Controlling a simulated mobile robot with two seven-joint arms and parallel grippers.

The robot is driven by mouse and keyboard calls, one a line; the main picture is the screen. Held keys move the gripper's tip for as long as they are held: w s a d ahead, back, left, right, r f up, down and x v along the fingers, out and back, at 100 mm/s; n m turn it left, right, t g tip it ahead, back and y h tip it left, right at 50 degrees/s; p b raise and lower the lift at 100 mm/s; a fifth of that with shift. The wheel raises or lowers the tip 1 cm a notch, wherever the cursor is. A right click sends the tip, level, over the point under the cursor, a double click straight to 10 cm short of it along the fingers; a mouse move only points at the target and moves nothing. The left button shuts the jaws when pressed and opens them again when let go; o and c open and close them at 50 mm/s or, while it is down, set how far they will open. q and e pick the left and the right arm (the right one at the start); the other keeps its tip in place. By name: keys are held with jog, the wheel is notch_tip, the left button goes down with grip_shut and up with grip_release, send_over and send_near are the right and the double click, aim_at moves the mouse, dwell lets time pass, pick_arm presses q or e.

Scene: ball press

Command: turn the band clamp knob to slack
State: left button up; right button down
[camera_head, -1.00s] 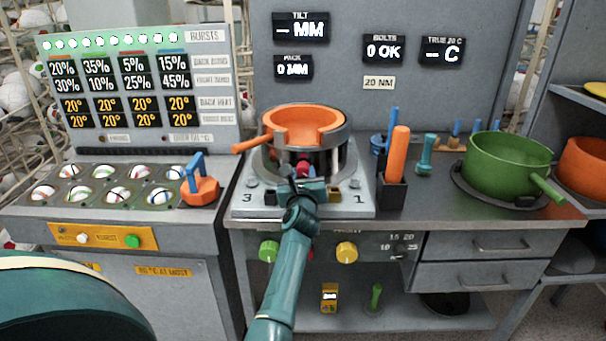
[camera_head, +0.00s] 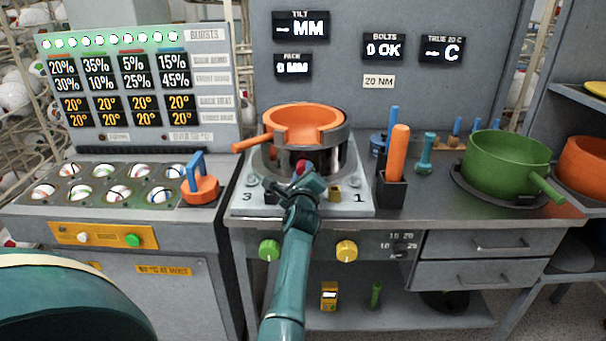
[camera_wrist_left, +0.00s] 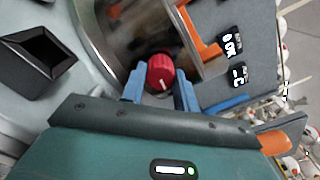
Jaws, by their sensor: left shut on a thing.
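The red band clamp knob (camera_wrist_left: 160,72) has a white pointer line and sits on the front of the metal ring. In the left wrist view my left gripper (camera_wrist_left: 158,84) has its two blue fingers on either side of the knob, shut on it. In the head view the knob (camera_head: 302,167) shows as a small red spot at the tip of my left gripper (camera_head: 304,178). The metal band ring (camera_head: 335,158) stands on the bench plate around an orange pan-like part (camera_head: 304,118). My right gripper is not in view.
An orange-handled tool (camera_head: 397,150) stands in a black holder (camera_head: 391,190) to the right. A green pot (camera_head: 508,160) stands further right. A panel of ball cups with an orange, blue-handled tool (camera_head: 200,190) lies to the left.

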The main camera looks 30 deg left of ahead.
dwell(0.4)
pick_arm(q)
jog(key=o, duration=1)
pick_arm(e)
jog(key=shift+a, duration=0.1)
